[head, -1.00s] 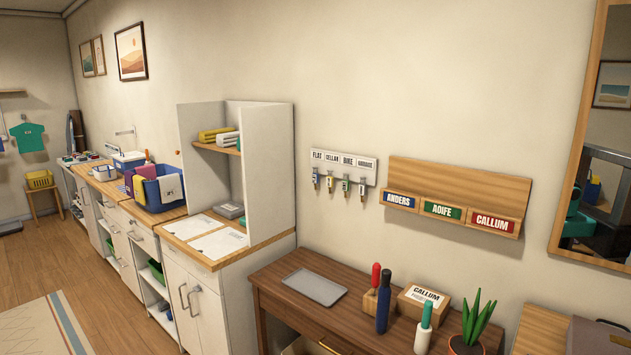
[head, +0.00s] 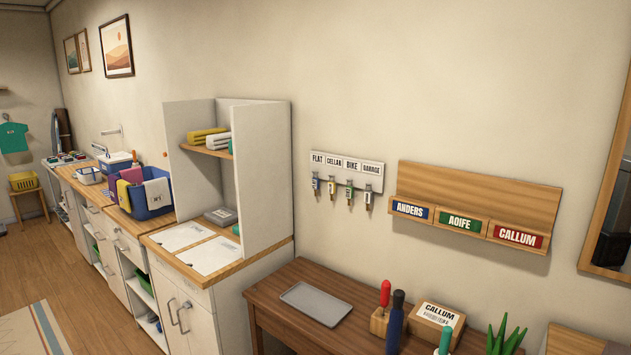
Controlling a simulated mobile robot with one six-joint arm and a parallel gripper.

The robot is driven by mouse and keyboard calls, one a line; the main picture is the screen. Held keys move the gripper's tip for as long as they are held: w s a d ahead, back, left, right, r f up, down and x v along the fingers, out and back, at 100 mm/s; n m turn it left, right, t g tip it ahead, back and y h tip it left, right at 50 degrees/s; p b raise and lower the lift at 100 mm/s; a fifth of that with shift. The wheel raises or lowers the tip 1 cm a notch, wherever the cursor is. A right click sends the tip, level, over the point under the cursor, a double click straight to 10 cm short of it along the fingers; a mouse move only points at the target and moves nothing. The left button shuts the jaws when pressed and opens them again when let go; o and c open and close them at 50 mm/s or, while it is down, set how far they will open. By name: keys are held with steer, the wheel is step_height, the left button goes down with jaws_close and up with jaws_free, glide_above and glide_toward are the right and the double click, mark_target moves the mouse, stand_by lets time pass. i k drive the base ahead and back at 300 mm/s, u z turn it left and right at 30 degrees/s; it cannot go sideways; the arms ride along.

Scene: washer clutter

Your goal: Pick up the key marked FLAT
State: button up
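A white key rack (head: 347,170) is fixed to the wall above the desk. Its labels read FLAT, CELLAR, BIKE and GARAGE from left to right. The key under the FLAT label (head: 318,159) hangs at the far left; this key (head: 315,184) has a blue tag. The other keys hang beside it: one under CELLAR (head: 332,186), one under BIKE (head: 349,192) and one under GARAGE (head: 368,198). My gripper is not in view.
A wooden desk (head: 262,304) stands below the rack with a grey tray (head: 316,304), a CALLUM box (head: 439,317), bottles and a plant (head: 503,338). A white cabinet (head: 265,175) rises left of the rack. A wooden shelf (head: 478,200) with name labels hangs to the right.

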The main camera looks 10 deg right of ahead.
mark_target(314, 181)
steer(key=u, duration=0.1)
steer(key=i, duration=0.9)
steer(key=z, duration=1.45)
steer(key=k, duration=0.1)
steer(key=u, duration=3.35)
steer(key=k, duration=0.55)
steer(key=z, duration=0.3)
